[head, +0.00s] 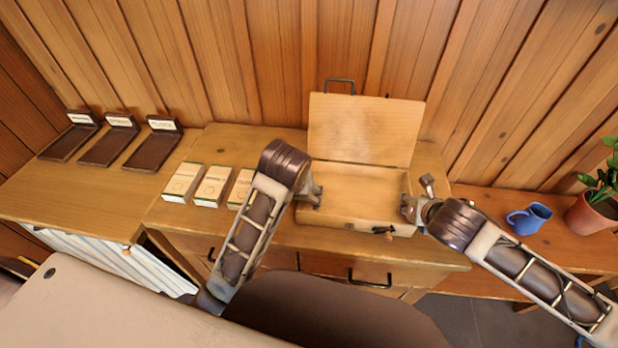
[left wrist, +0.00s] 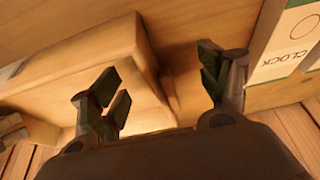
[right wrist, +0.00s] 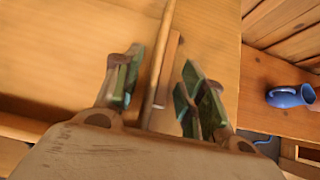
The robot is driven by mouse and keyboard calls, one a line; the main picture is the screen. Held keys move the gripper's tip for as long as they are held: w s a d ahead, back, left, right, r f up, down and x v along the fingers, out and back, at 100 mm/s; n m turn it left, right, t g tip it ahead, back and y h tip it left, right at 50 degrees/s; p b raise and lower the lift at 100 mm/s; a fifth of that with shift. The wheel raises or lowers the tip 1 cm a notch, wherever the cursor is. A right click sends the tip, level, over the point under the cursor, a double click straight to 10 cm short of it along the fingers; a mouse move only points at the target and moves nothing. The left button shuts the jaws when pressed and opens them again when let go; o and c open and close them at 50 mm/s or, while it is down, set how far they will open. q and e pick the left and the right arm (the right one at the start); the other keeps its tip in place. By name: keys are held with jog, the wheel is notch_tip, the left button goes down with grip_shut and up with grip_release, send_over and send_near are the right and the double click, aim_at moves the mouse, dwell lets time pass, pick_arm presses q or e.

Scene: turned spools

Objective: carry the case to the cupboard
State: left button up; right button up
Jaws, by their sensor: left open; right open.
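The case (head: 362,128) is a pale wooden box on the middle desk. Its lid stands open against the back, with a dark handle on top. Its tray looks empty, and a dark latch sits on its front. My left gripper (head: 312,194) is open at the case's left side; in the left wrist view its fingers (left wrist: 160,92) are spread near the case's edge (left wrist: 140,45). My right gripper (head: 416,205) is open at the right side; in the right wrist view a thin wooden edge (right wrist: 165,50) runs between its fingers (right wrist: 160,85). I cannot tell which piece is the cupboard.
Three white labelled boxes (head: 212,187) stand left of the case. Three dark labelled stands (head: 110,145) are on the left surface, above a striped curtain (head: 110,260). A blue mug (head: 530,218) and a potted plant (head: 592,212) stand on the lower right bench. A dark chair back (head: 335,312) is in front.

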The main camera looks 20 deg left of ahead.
pick_arm(q)
jog(key=shift+s+d, duration=0.2)
jog(key=shift+s, duration=1.3)
jog(key=shift+s+d, duration=0.15)
jog(key=shift+s, duration=1.3)
pick_arm(e)
jog(key=o, duration=0.8)
pick_arm(q)
jog(key=shift+f, duration=0.1)
pick_arm(e)
jog(key=shift+s, duration=0.1)
jog(key=shift+v, duration=3.7)
jog(key=shift+r, duration=0.15)
